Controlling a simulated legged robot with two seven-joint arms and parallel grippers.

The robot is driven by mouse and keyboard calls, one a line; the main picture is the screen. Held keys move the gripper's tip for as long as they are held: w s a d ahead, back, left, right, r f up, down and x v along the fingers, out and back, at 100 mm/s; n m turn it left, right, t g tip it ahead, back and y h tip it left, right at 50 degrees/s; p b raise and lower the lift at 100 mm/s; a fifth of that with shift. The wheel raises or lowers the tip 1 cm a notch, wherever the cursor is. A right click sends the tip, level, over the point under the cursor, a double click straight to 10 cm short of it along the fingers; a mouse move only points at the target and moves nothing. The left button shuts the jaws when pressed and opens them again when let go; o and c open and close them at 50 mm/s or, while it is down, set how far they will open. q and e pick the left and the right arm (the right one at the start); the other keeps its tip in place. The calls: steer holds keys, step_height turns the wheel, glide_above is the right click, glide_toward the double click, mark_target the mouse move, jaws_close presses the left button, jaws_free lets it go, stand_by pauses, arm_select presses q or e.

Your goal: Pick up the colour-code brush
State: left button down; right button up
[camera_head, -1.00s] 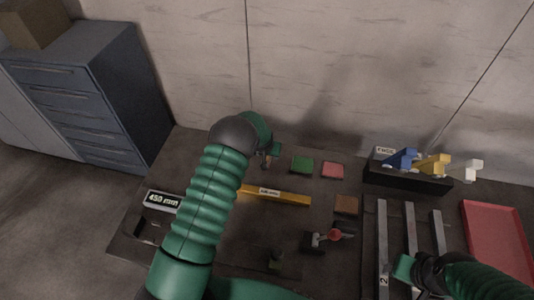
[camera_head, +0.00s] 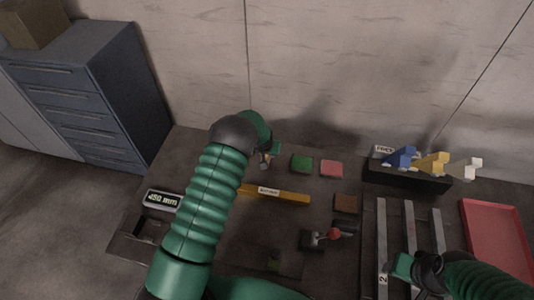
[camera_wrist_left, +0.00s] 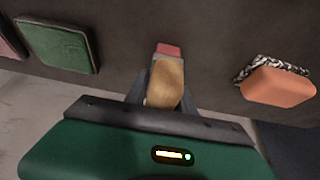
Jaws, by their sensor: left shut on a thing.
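The brush, a tan block-like piece with a red end (camera_wrist_left: 165,82), is between the fingers of my left gripper (camera_wrist_left: 160,92) in the left wrist view. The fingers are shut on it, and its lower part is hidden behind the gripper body. In the head view my left gripper (camera_head: 270,152) is at the back of the table, left of the green pad, with only a small part of the brush showing. My right gripper (camera_head: 402,266) is low over the metal rails at the front right; its fingers are too unclear to judge.
A green pad (camera_head: 302,163) and a red pad (camera_head: 332,169) lie nearby. An orange piece with a speckled grey edge (camera_wrist_left: 278,84) is right of the brush. A yellow bar (camera_head: 285,197), a black rack (camera_head: 410,178) with coloured pieces and a red tray (camera_head: 495,235) are also on the table.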

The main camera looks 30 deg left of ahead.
arm_select(q)
steer(key=shift+r, duration=0.5)
step_height(320, 180, up, 2)
steer(key=shift+r+b, duration=0.25)
steer(key=shift+b, duration=0.4)
steer(key=s+d, duration=0.2)
steer(key=s, duration=0.2)
steer(key=s+d+r+b, duration=0.1)
steer(key=s+d, duration=0.1)
steer(key=s, duration=0.3)
steer(key=s+d+b, duration=0.1)
steer(key=s+d, duration=0.2)
steer(key=s, duration=0.2)
steer(key=shift+s+r, duration=0.2)
steer(key=shift+r, duration=0.05)
steer(key=c, duration=1.6)
jaws_free()
jaws_close()
